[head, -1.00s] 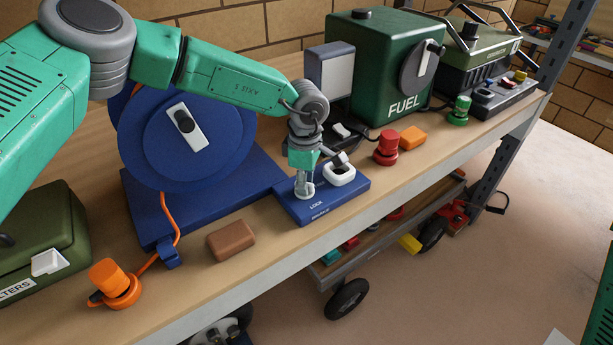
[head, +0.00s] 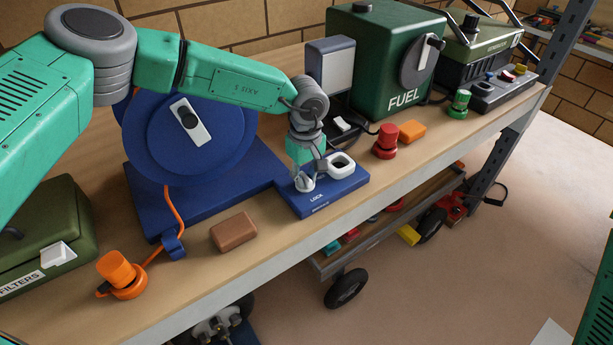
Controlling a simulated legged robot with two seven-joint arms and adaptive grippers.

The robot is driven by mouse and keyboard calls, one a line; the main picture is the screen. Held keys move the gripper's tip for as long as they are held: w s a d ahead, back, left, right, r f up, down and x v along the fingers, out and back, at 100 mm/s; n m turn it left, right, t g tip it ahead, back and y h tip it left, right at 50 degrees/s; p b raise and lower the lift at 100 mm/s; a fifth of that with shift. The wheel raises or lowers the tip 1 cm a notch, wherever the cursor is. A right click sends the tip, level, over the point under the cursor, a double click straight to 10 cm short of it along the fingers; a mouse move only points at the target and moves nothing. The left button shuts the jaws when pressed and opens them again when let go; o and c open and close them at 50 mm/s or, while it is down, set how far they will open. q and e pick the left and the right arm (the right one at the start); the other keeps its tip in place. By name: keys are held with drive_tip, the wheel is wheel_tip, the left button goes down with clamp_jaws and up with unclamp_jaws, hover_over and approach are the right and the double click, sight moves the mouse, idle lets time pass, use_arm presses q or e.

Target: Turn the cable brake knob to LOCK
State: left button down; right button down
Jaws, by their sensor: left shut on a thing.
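The cable brake is a dark blue plate (head: 325,197) at the front edge of the bench, joined to the blue cable reel base. The word LOCK is printed on its front left part. A light knob (head: 303,184) stands on the plate just above that word, mostly hidden by my fingers. My left gripper (head: 308,176) points down over the plate and is shut on the knob. The knob's exact angle is hard to tell. A white ring-shaped part (head: 341,166) sits on the plate to the right of my gripper. My right gripper is not in view.
The blue cable reel (head: 228,150) stands behind left. A brown block (head: 234,232) and an orange plug (head: 119,272) lie front left. A cart is below the bench.

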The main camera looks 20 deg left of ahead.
sight(304, 175)
use_arm(q)
drive_tip(key=shift+w+a+r, duration=0.1)
drive_tip(key=shift+w, duration=0.05)
drive_tip(key=c, duration=1.5)
unclamp_jaws()
drive_tip(key=shift+c, duration=0.2)
drive_tip(key=shift+w, duration=0.1)
wheel_tip(304, 175, up, 12)
drive_tip(key=shift+a+f, duration=0.1)
drive_tip(key=shift+f, duration=0.15)
